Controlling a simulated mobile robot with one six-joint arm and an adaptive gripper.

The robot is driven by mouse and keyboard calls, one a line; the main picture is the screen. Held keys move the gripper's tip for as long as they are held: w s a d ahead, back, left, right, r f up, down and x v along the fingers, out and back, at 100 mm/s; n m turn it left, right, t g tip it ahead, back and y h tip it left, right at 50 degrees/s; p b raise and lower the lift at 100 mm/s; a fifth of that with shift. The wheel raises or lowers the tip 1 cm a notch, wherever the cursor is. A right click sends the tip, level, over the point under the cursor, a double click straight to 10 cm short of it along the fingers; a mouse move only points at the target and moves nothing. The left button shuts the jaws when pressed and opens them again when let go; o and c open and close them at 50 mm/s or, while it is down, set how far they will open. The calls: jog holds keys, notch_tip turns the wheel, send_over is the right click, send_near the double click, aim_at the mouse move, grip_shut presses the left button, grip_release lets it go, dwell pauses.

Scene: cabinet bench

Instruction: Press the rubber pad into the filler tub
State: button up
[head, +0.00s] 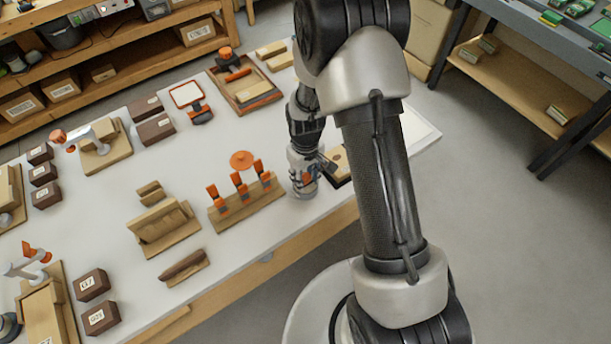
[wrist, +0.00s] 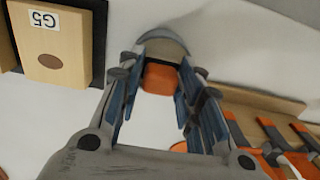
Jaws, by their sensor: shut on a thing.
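My gripper (head: 304,184) is low over the white bench, just right of a wooden rack. In the wrist view my gripper (wrist: 160,80) has its fingers around an orange block-like piece (wrist: 160,78) with a grey rounded part (wrist: 164,44) beyond it. This may be the rubber pad tool, but its pad face is hidden. An orange round thing (head: 241,160) stands behind the rack; I cannot tell whether it is the filler tub. A pale wooden block marked G5 (wrist: 50,42), with a brown oval patch, lies on a dark base beside my gripper.
The wooden rack (head: 248,203) holds several orange-handled tools close to my gripper's left. A wooden tray (head: 259,101) with orange and dark items lies farther back. Brown boxes (head: 155,128) and wooden fixtures (head: 158,228) stand left. Bare bench lies between them.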

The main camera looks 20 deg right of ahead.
aim_at(305, 176)
dwell(0.3)
jog(key=shift+r+p, duration=2.5)
jog(key=shift+r, duration=1)
